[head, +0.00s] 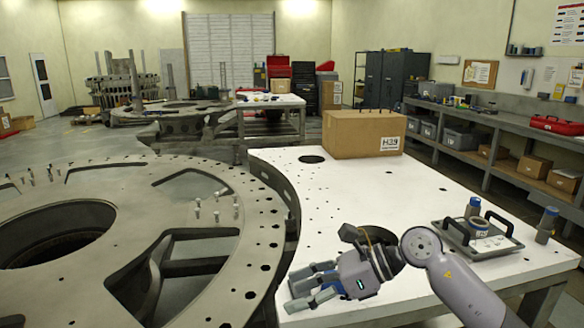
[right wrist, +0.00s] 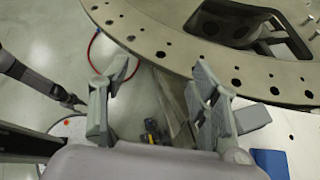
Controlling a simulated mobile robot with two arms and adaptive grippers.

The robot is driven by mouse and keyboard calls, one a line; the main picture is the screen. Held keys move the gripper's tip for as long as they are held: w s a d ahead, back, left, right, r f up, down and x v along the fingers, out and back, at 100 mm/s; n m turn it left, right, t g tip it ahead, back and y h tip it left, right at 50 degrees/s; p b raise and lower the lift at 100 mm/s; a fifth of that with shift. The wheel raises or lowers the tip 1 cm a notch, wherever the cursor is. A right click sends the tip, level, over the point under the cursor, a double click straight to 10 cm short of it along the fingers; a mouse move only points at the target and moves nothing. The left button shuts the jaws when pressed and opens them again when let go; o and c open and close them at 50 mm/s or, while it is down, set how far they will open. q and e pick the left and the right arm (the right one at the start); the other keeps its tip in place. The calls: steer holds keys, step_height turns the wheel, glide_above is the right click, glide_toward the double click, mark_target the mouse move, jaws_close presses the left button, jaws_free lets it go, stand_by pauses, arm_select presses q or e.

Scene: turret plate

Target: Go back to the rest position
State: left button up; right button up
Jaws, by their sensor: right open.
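My right gripper (head: 312,284) is in the head view at the lower middle, above the near left edge of the white table (head: 330,213). Its fingers point left toward the turret plate (head: 215,300). In the right wrist view, the right gripper (right wrist: 155,95) has its fingers spread apart with nothing between them. The grey plate's rim with its row of holes also shows in that view (right wrist: 205,62), beyond the fingertips. My left gripper does not show in the head view.
A cardboard box (head: 352,134) stands at the table's back. A grey tray (head: 455,238) with black handles sits at the right, holding a roll-like item, with bottles (head: 546,224) near it. Several bolts (head: 216,215) stand on the plate. The table's middle is clear.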

step_height(320, 180, up, 9)
steer(key=a+m+t+y, duration=0.1)
steer(key=m+t+y, duration=0.8)
steer(key=m, duration=0.5)
steer(key=w+d+f+m+t+h, duration=0.1)
steer(key=d+f+m+t+h, duration=0.45)
steer(key=m+h, duration=0.45)
steer(key=w+d+f+m+t+h, duration=0.1)
steer(key=d+f+m+t+h, duration=0.5)
steer(key=m, duration=0.6)
steer(key=s+d+f+m+g+h, duration=0.3)
steer(key=d+f+m+g+h, duration=0.2)
steer(key=d+f+m, duration=0.15)
steer(key=s+d+f+m+g, duration=0.1)
steer(key=s+f+m+g, duration=0.2)
steer(key=s+f+g, duration=0.6)
steer(key=s+d+f+m+g, duration=0.1)
steer(key=s+f+m+g, duration=0.25)
steer(key=s+f, duration=1.05)
steer(key=s+f+g, duration=0.1)
steer(key=s+f, duration=0.1)
steer(key=f, duration=0.8)
steer(key=s+f, duration=0.2)
steer(key=f, duration=0.9)
steer(key=s+d+f+g, duration=0.1)
steer(key=s+d+f, duration=0.1)
steer(key=s+f, duration=1.4)
steer(key=shift+s+d+f+n+g, duration=0.3)
steer(key=shift+s+f+g, duration=0.1)
steer(key=shift+f, duration=0.15)
